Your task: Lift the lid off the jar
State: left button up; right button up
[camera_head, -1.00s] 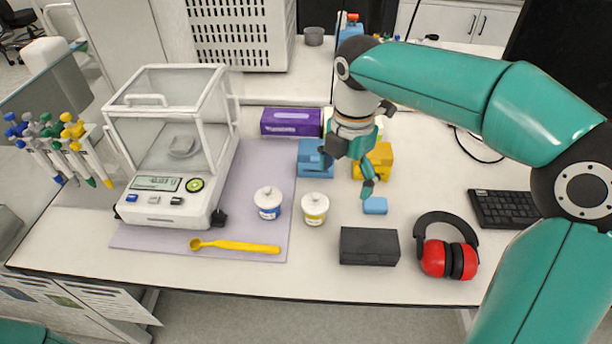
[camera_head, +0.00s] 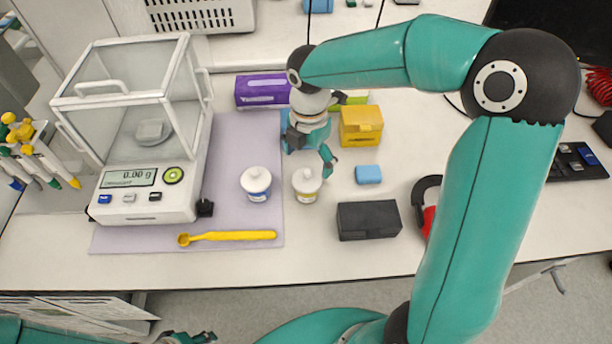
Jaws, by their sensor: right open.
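Two small white jars with white lids stand near the middle of the bench. One has a blue label (camera_head: 256,184) and stands on the lilac mat. The other has a yellow label (camera_head: 306,186) and stands just right of the mat. Both lids sit on their jars. My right gripper (camera_head: 313,154) is open, pointing down, just behind and above the yellow-labelled jar, with no visible contact. It partly covers a blue box behind it. My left gripper (camera_head: 190,338) shows only slightly at the bottom edge; its jaws cannot be made out.
A balance (camera_head: 140,190) with a glass draft shield stands at left on the lilac mat (camera_head: 120,240). A yellow spoon (camera_head: 228,236) lies in front of the jars. A black box (camera_head: 368,220), blue block (camera_head: 368,174) and yellow box (camera_head: 361,126) stand to the right.

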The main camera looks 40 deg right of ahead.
aim_at(307, 172)
jog(key=shift+w+f+p, duration=0.2)
jog(key=shift+f+p, duration=0.1)
jog(key=shift+f, duration=1.35)
jog(key=shift+w+f+p, duration=0.15)
jog(key=shift+f+p, duration=0.15)
jog(key=shift+f, duration=1.3)
jog(key=shift+s, duration=0.1)
jog(key=c, duration=1)
